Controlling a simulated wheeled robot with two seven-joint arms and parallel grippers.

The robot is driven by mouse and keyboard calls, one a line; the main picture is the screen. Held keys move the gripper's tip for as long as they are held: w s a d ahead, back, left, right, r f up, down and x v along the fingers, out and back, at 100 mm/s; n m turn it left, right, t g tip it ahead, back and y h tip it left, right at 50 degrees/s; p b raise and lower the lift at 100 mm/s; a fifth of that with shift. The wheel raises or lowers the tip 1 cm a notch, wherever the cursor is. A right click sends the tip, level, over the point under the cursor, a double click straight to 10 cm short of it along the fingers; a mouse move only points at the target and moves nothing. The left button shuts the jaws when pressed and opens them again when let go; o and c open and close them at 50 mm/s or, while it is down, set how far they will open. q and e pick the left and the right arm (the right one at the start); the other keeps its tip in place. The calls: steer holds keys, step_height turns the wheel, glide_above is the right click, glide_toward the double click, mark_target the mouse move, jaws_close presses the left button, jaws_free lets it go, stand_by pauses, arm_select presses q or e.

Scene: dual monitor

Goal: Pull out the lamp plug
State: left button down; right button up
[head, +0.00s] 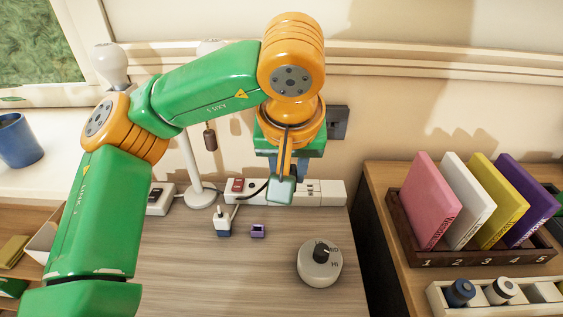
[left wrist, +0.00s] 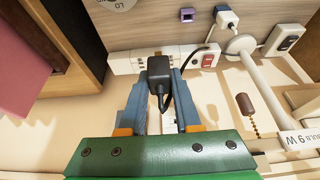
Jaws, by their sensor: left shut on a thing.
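A white power strip (head: 325,193) lies along the back of the wooden desk; it also shows in the left wrist view (left wrist: 122,62). My left gripper (head: 284,185) is over the strip. In the left wrist view its two blue-grey fingers (left wrist: 160,82) are shut on a black plug (left wrist: 159,70) with a black cord. The plug overlaps the strip there, and I cannot tell whether it is seated in a socket. The white lamp stand (head: 195,160), with a brown pull (head: 210,139), stands left of the strip. My right gripper is not in view.
A white-and-blue plug (head: 223,221) and a small purple block (head: 257,231) lie before the strip. A round dial (head: 320,264) sits to the right. A switch box (head: 158,199) is at left. A book rack (head: 420,246) stands on the right-hand cabinet. The front desk is clear.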

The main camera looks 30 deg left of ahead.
mark_target(291, 173)
arm_select(q)
steer(key=p+v, duration=0.2)
steer(key=v, duration=0.1)
steer(key=p+v, duration=0.1)
steer(key=shift+s+d+r+p, duration=0.2)
steer(key=shift+d+r+p, duration=0.05)
steer(key=shift+d+p, duration=0.1)
steer(key=shift+r+p, duration=0.8)
steer(key=shift+p, duration=0.1)
steer(key=shift+f, duration=0.1)
